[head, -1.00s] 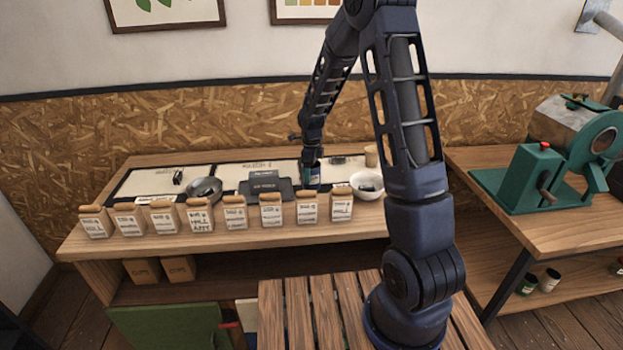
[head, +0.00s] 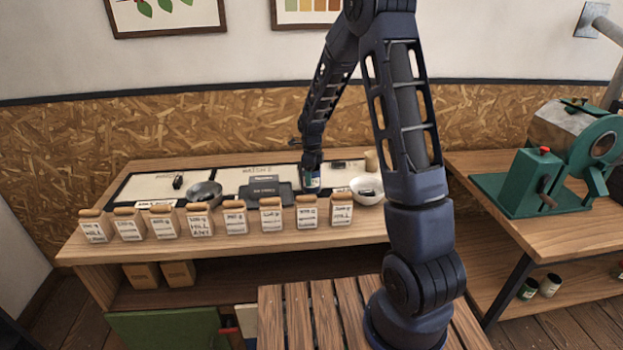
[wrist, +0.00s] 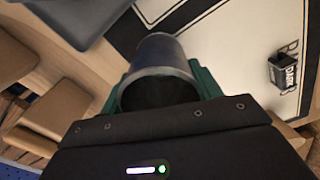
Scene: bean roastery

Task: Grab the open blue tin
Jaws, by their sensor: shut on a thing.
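The blue tin (head: 311,187) stands on the bench near its middle right, just left of a white bowl. In the wrist view the tin (wrist: 158,55) shows its round open mouth and dark inside, between green fingers. My gripper (head: 311,174) comes down on the tin from above in the head view. It is shut on the tin, with a finger on either side of it. In the head view the gripper hides the tin's upper part. I cannot tell whether the tin's bottom touches the bench.
A metal bowl (head: 204,193) is farther left. A green machine (head: 545,180) stands on the right bench.

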